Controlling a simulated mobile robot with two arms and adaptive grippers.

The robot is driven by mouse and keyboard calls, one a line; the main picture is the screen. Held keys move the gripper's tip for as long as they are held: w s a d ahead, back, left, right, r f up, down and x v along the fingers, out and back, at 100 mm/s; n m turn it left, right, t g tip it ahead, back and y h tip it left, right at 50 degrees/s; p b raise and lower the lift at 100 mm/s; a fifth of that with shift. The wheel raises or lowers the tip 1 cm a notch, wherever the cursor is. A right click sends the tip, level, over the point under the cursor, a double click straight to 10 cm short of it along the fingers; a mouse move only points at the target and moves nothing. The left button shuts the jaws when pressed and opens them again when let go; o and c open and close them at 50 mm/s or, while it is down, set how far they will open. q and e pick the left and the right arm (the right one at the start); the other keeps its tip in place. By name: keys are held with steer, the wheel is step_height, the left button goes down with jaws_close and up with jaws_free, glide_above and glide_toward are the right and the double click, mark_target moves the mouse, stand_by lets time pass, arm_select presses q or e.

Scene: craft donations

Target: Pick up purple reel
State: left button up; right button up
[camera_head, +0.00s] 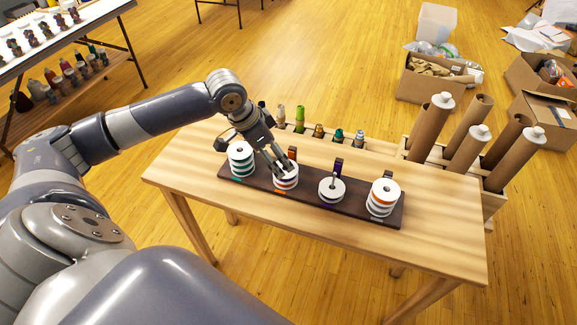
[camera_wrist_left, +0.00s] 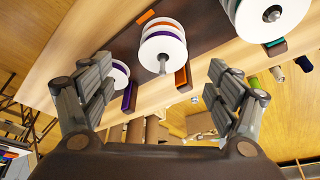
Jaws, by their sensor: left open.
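My left gripper (camera_head: 278,164) is open and empty, pointing down just above the second stack of white-flanged reels (camera_head: 286,182) on the dark rack. That stack shows between the fingers, farther off, in the left wrist view (camera_wrist_left: 164,50), with purple thread at its edge and an orange tag behind it. My left gripper (camera_wrist_left: 158,88) spans wide there, touching nothing. To the right in the head view, a shorter reel stack (camera_head: 331,189) stands on a peg with a purple tag. It is partly behind a finger in the wrist view. My right gripper is out of view.
The rack (camera_head: 307,197) also holds a teal reel stack (camera_head: 242,158) at left and an orange one (camera_head: 384,198) at right. Cardboard tubes (camera_head: 430,125) stand at right. The front tabletop (camera_head: 330,232) is clear.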

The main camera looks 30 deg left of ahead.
mark_target(284, 168)
arm_select(q)
steer(key=x, duration=0.7)
steer(key=shift+w+a+f, duration=0.15)
steer(key=shift+w+f, duration=0.05)
steer(key=shift+f, duration=0.1)
steer(key=shift+c, duration=0.4)
steer(key=c, duration=0.9)
